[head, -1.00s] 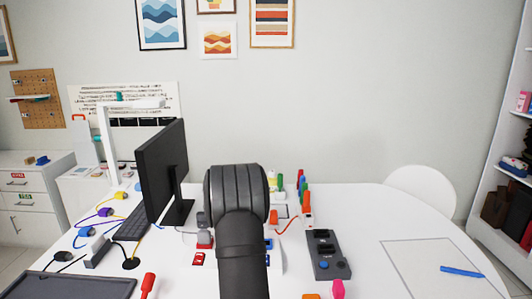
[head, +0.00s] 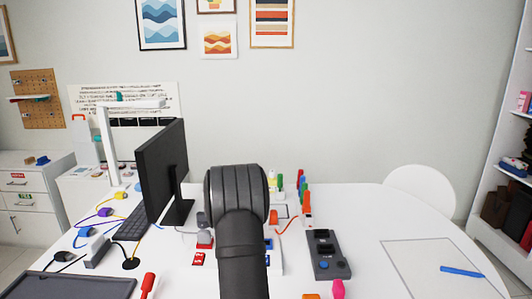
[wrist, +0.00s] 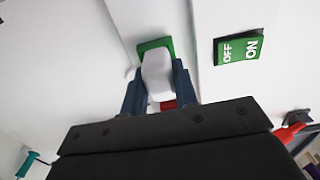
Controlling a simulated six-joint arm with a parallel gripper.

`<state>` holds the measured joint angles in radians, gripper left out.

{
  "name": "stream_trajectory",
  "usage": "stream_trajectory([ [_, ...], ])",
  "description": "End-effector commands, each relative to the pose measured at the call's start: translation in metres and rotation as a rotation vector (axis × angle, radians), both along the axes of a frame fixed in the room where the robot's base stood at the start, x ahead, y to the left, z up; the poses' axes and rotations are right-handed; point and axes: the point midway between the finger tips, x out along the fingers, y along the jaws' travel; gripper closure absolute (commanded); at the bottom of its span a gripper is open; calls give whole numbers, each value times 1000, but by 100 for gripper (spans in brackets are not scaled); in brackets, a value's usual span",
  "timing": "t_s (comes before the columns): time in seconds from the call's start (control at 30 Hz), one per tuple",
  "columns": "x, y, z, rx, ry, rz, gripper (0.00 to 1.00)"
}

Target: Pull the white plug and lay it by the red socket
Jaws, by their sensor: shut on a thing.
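In the wrist view a white plug (wrist: 157,78) sits between the two dark fingers of my gripper (wrist: 158,70), which is shut on it. Its far end overlaps a green socket plate (wrist: 153,45); I cannot tell whether it is still seated there. A small red piece (wrist: 168,104) shows just below the plug, between the fingers. In the head view my arm hides the plug and the gripper. A red block (head: 204,244) with a grey piece on top stands left of my arm; I cannot tell if it is the red socket.
A green OFF/ON switch (wrist: 239,48) is beside the plug. A red labelled plate (head: 198,259) lies left of my arm. The monitor (head: 163,170) stands further left.

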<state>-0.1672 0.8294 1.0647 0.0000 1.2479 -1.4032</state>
Motion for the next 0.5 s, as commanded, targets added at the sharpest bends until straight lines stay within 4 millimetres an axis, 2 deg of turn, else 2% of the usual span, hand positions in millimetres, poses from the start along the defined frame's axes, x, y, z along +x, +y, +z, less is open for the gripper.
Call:
stream_trajectory([
  [0.5, 0, 0, 8, 0, -1, 0, 100],
])
